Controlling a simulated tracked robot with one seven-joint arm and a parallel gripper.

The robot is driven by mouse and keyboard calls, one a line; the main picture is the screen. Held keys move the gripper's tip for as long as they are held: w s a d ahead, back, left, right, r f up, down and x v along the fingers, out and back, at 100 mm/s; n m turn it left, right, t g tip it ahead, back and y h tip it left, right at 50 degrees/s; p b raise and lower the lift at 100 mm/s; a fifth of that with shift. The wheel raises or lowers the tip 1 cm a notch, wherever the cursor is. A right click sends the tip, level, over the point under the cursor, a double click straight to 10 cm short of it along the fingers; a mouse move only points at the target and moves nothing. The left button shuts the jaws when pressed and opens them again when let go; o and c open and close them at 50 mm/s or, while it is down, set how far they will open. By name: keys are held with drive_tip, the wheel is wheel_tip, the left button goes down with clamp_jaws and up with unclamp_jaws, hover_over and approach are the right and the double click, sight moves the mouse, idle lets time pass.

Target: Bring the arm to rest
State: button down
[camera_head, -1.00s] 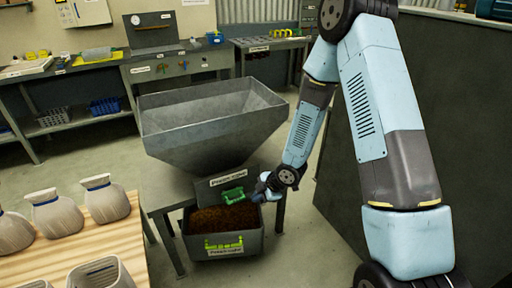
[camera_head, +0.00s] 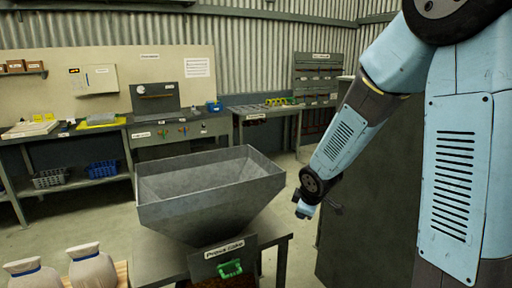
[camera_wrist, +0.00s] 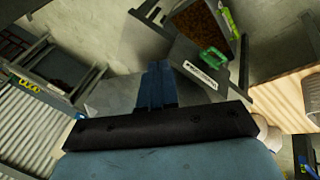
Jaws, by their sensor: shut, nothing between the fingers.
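My blue arm comes down from the top right in the head view. My gripper (camera_head: 305,210) hangs at its end, to the right of the grey hopper (camera_head: 205,192) and apart from it. In the wrist view the blue fingers of my gripper (camera_wrist: 156,85) lie together, with nothing between them. The fingertips are small in the head view.
The hopper stands on a grey table (camera_head: 152,262) with a green-handled front (camera_head: 230,269). A bin of brown material (camera_wrist: 203,25) shows in the wrist view. Pale sacks (camera_head: 92,268) stand at lower left. A tall dark cabinet (camera_head: 352,205) is behind my arm.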

drive_tip(key=s+d+r+m+h, duration=0.1)
drive_tip(key=s+d+r+m, duration=0.35)
drive_tip(key=r, duration=0.25)
drive_tip(key=s+d+r+m+h, duration=0.1)
drive_tip(key=s+d+r+m, duration=0.2)
drive_tip(key=s+r, duration=0.3)
drive_tip(key=s+d+r+m+y, duration=0.1)
drive_tip(key=s+r+m, duration=0.5)
drive_tip(key=s, duration=0.8)
wheel_tip(320, 180, up, 2)
drive_tip(key=shift+s+d+r, duration=0.1)
drive_tip(key=shift+s+d, duration=0.15)
